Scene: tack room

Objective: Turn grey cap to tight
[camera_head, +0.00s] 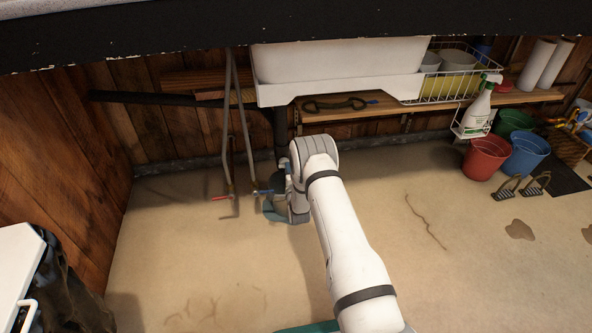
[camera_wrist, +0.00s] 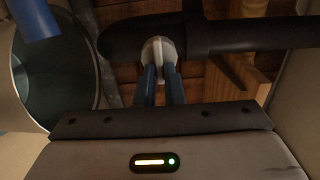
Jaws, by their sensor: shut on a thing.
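The grey cap (camera_wrist: 158,50) shows in the wrist view as a pale winged piece at the black drain pipe (camera_wrist: 220,38). My gripper (camera_wrist: 162,70) has its two blue fingers closed on the cap's wing, one on each side. The cap's far side and its thread are hidden, so I cannot tell how tight it sits. In the head view the black pipe (camera_head: 281,128) comes down below the white sink, and my wrist covers its lower part and the cap.
Red (camera_head: 486,158) and blue (camera_head: 527,152) buckets are at right. Open floor lies left.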

